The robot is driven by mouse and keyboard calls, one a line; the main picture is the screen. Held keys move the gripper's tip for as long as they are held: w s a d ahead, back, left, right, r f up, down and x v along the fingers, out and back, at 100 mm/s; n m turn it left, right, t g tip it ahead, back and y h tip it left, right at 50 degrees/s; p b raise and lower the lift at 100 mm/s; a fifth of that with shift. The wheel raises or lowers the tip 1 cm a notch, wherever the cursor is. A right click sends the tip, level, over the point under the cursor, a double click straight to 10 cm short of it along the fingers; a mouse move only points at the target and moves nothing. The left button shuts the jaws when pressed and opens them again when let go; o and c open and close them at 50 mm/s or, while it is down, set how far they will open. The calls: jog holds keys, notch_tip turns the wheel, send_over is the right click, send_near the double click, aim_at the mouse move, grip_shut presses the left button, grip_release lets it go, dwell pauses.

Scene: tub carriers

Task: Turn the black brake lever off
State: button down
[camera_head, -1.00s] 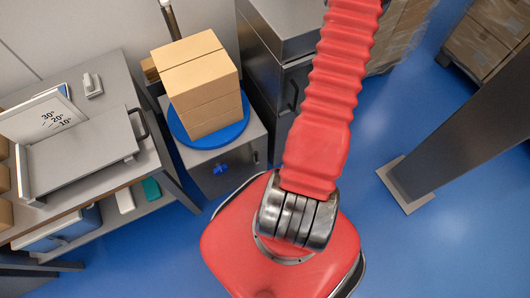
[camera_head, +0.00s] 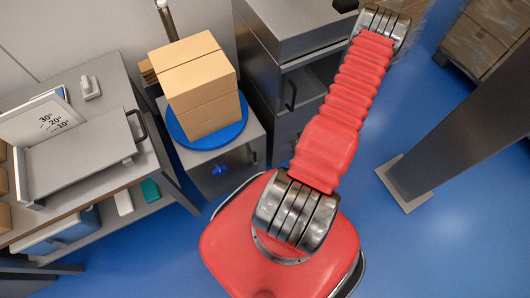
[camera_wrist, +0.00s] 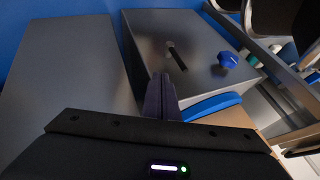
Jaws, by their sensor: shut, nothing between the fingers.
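The black brake lever (camera_wrist: 177,57) shows in the wrist view as a short dark bar on the grey face of a cabinet (camera_wrist: 205,28). In the head view the lever (camera_head: 251,153) is small and dark on the cabinet's front, to the right of a blue knob (camera_head: 220,170). The knob also shows in the wrist view (camera_wrist: 228,60). My gripper (camera_wrist: 161,82) is shut and empty, its fingers pointing at the cabinet face just short of the lever in the picture. I cannot tell whether they touch. In the head view the fingers are not visible.
A cardboard box (camera_head: 200,85) stands on a blue turntable (camera_head: 178,128) on top of the cabinet. A dark grey cabinet (camera_head: 285,120) stands close on the right, a workbench (camera_head: 85,155) on the left. A grey post (camera_head: 440,140) rises at right. Blue floor lies between.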

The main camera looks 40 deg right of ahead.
jog(key=w+a+f, duration=0.6)
jog(key=w+f, duration=0.1)
jog(key=f, duration=0.1)
jog(key=shift+w, duration=0.2)
dwell(0.5)
dwell(0.4)
